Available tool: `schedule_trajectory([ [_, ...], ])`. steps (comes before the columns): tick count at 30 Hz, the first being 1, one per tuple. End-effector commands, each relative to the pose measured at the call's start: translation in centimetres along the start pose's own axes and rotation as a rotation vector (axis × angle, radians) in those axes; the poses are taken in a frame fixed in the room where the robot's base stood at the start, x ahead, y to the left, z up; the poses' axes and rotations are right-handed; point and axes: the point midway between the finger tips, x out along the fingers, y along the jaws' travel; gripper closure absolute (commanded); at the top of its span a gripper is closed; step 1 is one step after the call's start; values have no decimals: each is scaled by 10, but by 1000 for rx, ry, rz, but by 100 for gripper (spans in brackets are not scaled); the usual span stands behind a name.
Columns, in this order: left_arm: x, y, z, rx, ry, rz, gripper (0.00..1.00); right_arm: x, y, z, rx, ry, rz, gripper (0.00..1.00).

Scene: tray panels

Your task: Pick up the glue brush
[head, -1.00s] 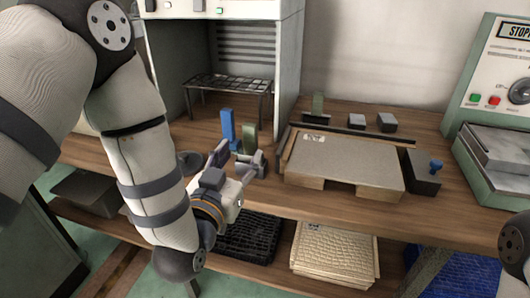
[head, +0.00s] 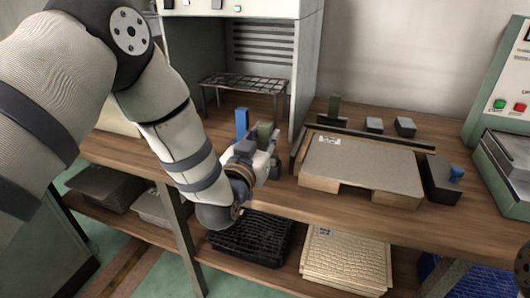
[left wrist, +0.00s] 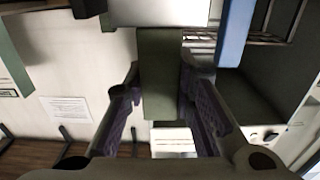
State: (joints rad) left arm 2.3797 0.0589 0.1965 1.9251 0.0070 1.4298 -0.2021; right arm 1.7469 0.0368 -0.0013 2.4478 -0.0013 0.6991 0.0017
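A green upright block (head: 265,132) and a blue upright block (head: 242,123) stand on the bench in front of the cabinet. I cannot tell for certain which thing is the glue brush. My left gripper (head: 268,158) is at the green block. In the left wrist view the green block (left wrist: 160,75) lies between the two open fingers (left wrist: 160,95), close to both, with no clear grip. The blue block (left wrist: 236,30) is outside the fingers, to the right. The lower part of the green block is hidden by the gripper in the head view. My right gripper is not in view.
A grey board (head: 362,163) lies right of the gripper. A dark box with a blue knob (head: 440,178) stands beside it. A wire rack (head: 243,82) stands in the cabinet. The lower shelf holds a stack of pale panels (head: 345,262).

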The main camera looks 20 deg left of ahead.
Motion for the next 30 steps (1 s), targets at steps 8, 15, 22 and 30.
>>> schedule_trajectory([
  [8,0,0,0,0,-1,0,100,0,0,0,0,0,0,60],
  [15,0,0,-33,-1,8,-1,100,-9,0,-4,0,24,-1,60],
  [22,-41,7,-91,0,16,2,100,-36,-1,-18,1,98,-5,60],
  [30,-114,18,-126,1,11,2,100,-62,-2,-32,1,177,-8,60],
])
